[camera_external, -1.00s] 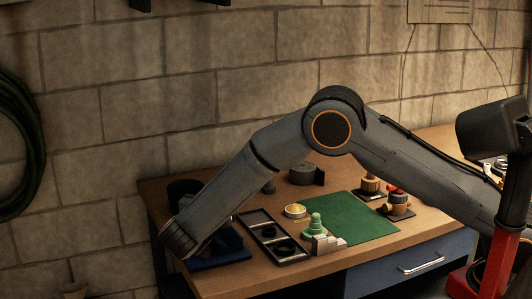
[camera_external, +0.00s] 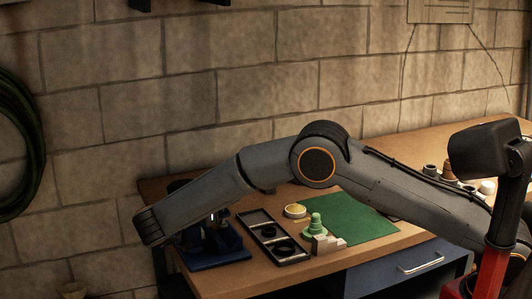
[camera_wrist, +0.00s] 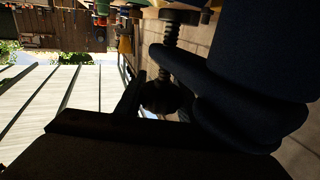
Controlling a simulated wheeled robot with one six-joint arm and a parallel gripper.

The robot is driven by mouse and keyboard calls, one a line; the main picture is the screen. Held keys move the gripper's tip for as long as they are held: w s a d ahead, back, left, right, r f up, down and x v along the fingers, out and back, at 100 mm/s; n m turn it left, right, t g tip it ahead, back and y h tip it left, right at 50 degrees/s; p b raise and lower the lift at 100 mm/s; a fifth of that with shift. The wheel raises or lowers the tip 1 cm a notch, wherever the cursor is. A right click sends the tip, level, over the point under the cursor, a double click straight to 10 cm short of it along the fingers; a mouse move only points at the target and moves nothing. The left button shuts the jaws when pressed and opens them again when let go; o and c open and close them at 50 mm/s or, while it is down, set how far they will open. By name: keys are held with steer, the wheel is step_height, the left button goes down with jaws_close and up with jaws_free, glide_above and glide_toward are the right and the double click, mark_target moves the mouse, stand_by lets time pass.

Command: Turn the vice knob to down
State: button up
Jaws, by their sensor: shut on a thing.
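The blue vice (camera_external: 222,252) stands at the left front corner of the bench, partly hidden behind my wrist in the external view. In the wrist view its dark blue body (camera_wrist: 262,60) fills the right side, with a threaded screw (camera_wrist: 171,34) at the top. A dark round knob (camera_wrist: 163,97) shows near the middle, in deep shadow. My gripper (camera_wrist: 148,99) is at this knob and shut on it. The fingers are dark and their exact contact is hard to see. In the external view the fingers are mostly hidden by my wrist.
A black tray (camera_external: 251,217) with round parts lies right of the vice. A green stepped piece (camera_external: 315,226), pale blocks (camera_external: 327,244) and a yellow-topped round tin (camera_external: 295,211) stand by a green mat (camera_external: 362,222). Small parts (camera_external: 449,169) stand farther right. The block wall is behind.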

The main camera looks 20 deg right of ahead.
steer(key=shift+r, duration=0.1)
steer(key=o, duration=1.1)
steer(key=shift+c, duration=0.2)
steer(key=v, duration=0.5)
steer(key=shift+a, duration=0.2)
steer(key=shift+a+r+p, duration=0.1)
steer(key=shift+a+p, duration=0.05)
steer(key=shift+p, duration=0.85)
steer(key=p, duration=0.2)
steer(key=shift+s+a+p, duration=0.1)
steer(key=shift+a+p, duration=0.25)
steer(key=shift+a+p, duration=0.1)
steer(key=shift+p, duration=0.4)
steer(key=p, duration=0.5)
steer(key=shift+s+a, duration=0.3)
steer(key=shift+s, duration=0.05)
